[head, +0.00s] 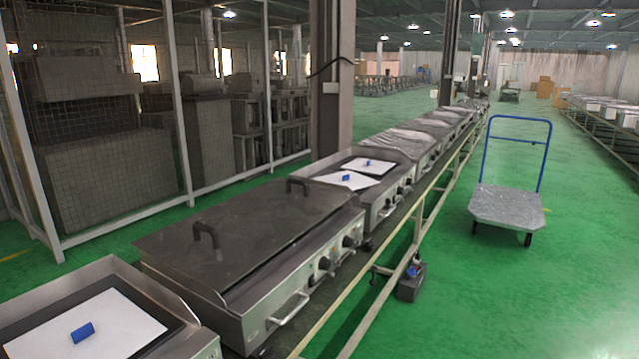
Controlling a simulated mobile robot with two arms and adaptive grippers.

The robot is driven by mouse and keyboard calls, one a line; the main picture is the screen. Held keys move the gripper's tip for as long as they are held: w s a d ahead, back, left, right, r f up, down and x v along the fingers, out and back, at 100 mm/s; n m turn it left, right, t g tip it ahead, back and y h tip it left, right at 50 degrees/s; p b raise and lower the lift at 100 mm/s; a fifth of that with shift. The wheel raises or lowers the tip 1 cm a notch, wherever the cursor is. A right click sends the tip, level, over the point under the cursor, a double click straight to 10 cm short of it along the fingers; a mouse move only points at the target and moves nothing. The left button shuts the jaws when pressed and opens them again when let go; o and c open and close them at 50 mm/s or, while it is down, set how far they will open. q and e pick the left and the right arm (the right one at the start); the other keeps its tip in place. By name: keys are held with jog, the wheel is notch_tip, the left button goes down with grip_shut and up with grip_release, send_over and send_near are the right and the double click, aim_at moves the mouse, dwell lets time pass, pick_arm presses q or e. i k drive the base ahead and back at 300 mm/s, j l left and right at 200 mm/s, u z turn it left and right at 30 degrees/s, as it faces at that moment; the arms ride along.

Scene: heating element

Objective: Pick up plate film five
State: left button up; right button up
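Two more, a nearer film (335,182) and a farther film (372,168), lie on a unit in the middle, close together. I cannot tell which one is number five. Neither gripper is in view.
A grey covered griddle (255,235) with two black handles stands between these units. The units sit on a long conveyor line (428,208). A blue-handled trolley (507,206) stands on the open green floor (520,290) to the right. Wire-mesh fencing (105,130) is at the left.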

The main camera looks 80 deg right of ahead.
aim_at(349, 181)
jog(key=z, duration=2.9)
jog(key=i+l+z, duration=0.3)
jog(key=i, duration=0.15)
jog(key=i+l+z, duration=0.15)
jog(key=i+z, duration=0.15)
jog(key=i, duration=0.2)
jog(key=i+z, duration=0.3)
jog(key=i, duration=0.15)
jog(key=i+u, duration=0.1)
jog(key=i, duration=0.5)
jog(key=i+l+u, duration=0.1)
jog(key=i, duration=0.5)
jog(key=i+l+u, duration=0.1)
jog(key=i+l, duration=0.15)
jog(key=i, duration=0.35)
